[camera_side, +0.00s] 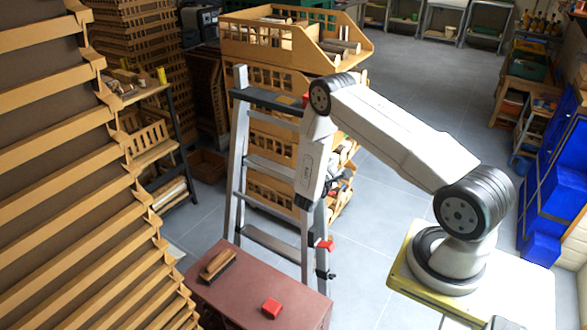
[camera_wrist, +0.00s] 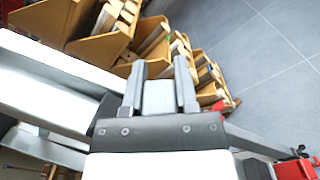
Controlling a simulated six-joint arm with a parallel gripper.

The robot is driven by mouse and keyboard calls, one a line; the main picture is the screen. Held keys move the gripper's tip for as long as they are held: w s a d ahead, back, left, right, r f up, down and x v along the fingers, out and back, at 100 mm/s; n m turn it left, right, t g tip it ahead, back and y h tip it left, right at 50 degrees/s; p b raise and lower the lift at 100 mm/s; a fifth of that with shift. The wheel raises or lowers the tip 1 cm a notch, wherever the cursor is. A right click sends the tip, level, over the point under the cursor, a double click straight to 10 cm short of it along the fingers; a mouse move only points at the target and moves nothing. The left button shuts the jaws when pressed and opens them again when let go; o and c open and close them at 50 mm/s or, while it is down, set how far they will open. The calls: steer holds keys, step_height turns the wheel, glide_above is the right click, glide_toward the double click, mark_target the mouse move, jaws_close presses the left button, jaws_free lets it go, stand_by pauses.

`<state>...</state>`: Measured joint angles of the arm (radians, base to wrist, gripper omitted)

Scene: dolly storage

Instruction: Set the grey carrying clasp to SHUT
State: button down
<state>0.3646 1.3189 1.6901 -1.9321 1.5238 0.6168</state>
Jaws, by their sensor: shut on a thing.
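My gripper (camera_wrist: 159,72) shows in the middle of the wrist view, with its two dark grey fingers on either side of a light grey piece (camera_wrist: 158,97). This piece appears to be the grey carrying clasp; its full outline and its setting cannot be made out. In the side view a grey stepladder (camera_side: 238,165) stands upright behind a brown-red bench. My forearm hangs down in front of its right rail. The fingers and the clasp are too small or hidden there to tell apart. Pale ladder parts (camera_wrist: 55,85) cross the left of the wrist view.
A brown-red bench (camera_side: 250,282) holds a brush (camera_side: 217,265) and a red block (camera_side: 272,308). Red fittings (camera_side: 325,245) sit low on the ladder's right rail. Stacked wooden crates (camera_side: 265,55) stand right behind the ladder. Grey floor (camera_side: 410,100) is clear behind my arm.

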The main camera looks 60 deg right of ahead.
steer(key=shift+w+r+n, duration=0.1)
steer(key=shift+n, duration=0.2)
steer(key=shift+c, duration=1.9)
jaws_free()
steer(key=shift+a, duration=0.15)
steer(key=a, duration=0.7)
steer(key=shift+a, duration=0.25)
